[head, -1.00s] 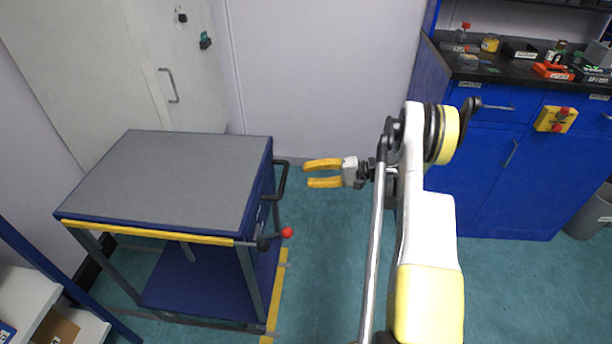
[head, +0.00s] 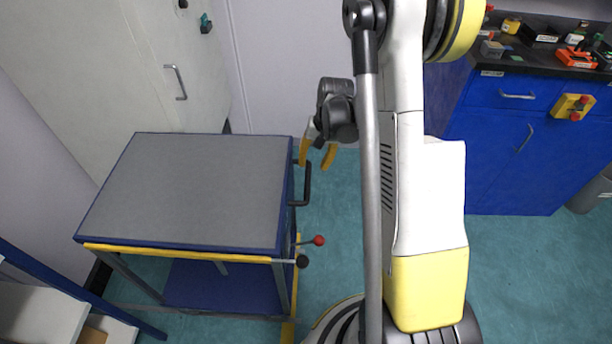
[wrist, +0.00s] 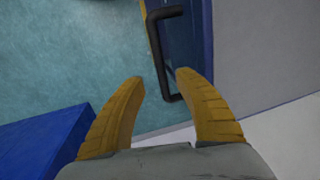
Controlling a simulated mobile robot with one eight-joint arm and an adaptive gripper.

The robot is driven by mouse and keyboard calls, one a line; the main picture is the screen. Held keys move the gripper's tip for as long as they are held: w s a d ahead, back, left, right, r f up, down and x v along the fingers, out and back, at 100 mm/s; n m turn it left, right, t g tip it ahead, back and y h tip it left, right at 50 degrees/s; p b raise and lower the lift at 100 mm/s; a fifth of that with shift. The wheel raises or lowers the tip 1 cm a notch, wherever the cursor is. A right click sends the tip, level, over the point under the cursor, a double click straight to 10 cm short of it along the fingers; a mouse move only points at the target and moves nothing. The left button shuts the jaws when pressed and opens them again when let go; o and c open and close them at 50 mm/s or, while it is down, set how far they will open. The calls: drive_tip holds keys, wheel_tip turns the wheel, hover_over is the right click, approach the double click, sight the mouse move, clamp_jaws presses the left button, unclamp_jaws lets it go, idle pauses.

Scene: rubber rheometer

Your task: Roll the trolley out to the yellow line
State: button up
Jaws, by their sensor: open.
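The trolley (head: 190,190) has a grey top, a blue body and a lower shelf, and stands left of my arm. Its black handle (head: 306,186) sticks out from its right side. In the wrist view the handle (wrist: 166,60) lies between and beyond my fingertips, with no contact visible. My gripper (head: 316,166) is open and empty beside the handle, its yellow fingers pointing down; they also show in the wrist view (wrist: 160,78). The yellow line (head: 289,330) runs on the floor along the trolley's right side, partly hidden by the trolley and my base.
A lever with a red knob (head: 318,240) and a black knob (head: 302,261) project from the trolley's front right corner. A blue bench (head: 500,150) stands at the right. White shelving (head: 40,310) is at the lower left. Green floor (head: 530,270) is clear in front of the bench.

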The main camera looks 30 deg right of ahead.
sight(308, 179)
drive_tip(key=f+b, duration=0.1)
drive_tip(key=f, duration=0.1)
drive_tip(key=a+f, duration=0.1)
drive_tip(key=f, duration=0.2)
drive_tip(key=w+f+b, duration=0.1)
drive_tip(key=f, duration=0.2)
drive_tip(key=shift+a+b, duration=0.15)
drive_tip(key=shift+b, duration=0.2)
drive_tip(key=shift+s, duration=0.1)
clamp_jaws()
